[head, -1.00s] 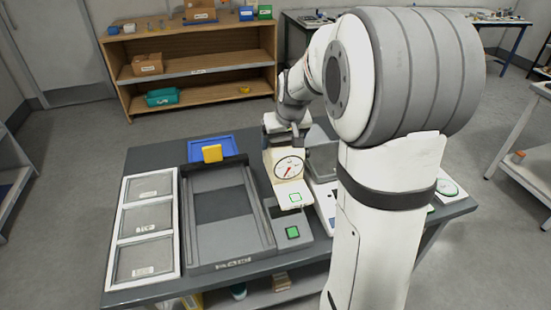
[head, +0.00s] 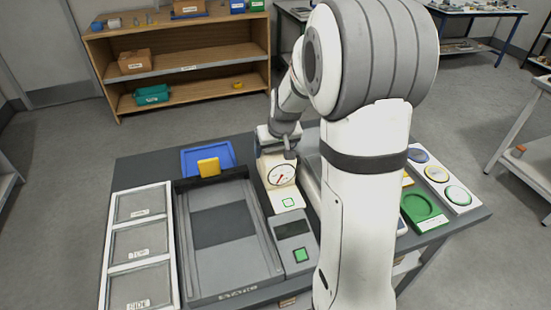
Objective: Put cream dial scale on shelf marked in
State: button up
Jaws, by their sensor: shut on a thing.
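The cream dial scale (head: 283,192) has a round white dial with a red needle and a green square on its front. It is at the middle of the dark table, behind a grey unit with a display. My gripper (head: 287,150) is at the top of the scale and shut on it; its fingertips are partly hidden. I cannot tell whether the scale's base touches the table. The wooden shelf unit (head: 180,69) stands on the floor beyond the table, with small labels too blurred to read.
A grey tray (head: 225,262), a white three-part frame (head: 107,245) and a blue tray (head: 226,152) with a yellow block lie left of the scale. The shelf holds a cardboard box (head: 137,61) and a teal bin (head: 151,95). Its middle and lower boards have bare room.

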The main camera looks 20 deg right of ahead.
jog(key=shift+f, duration=1.9)
jog(key=o, duration=1.9)
